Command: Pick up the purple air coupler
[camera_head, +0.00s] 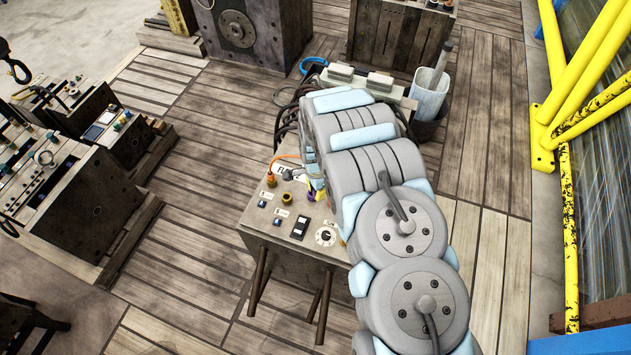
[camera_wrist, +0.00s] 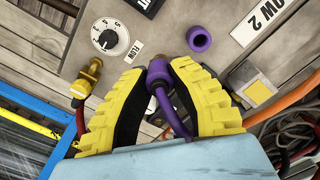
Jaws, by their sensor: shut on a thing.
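The purple air coupler (camera_wrist: 158,72) with its purple hose is between the yellow-and-black fingers of my gripper (camera_wrist: 161,66) in the wrist view. The fingers are shut on it. Its end is apart, in the picture, from a purple round socket (camera_wrist: 199,39) on the panel, up and to the right of it. In the head view my arm covers most of the gripper, and the coupler is hard to make out there.
The grey panel (camera_head: 251,213) carries knobs, switches, labels and a round dial (camera_head: 325,236). In the wrist view, a brass fitting with a red hose (camera_wrist: 86,76) is left of the gripper, and an orange hose (camera_wrist: 283,99) is right. A grey bin (camera_head: 428,95) stands behind.

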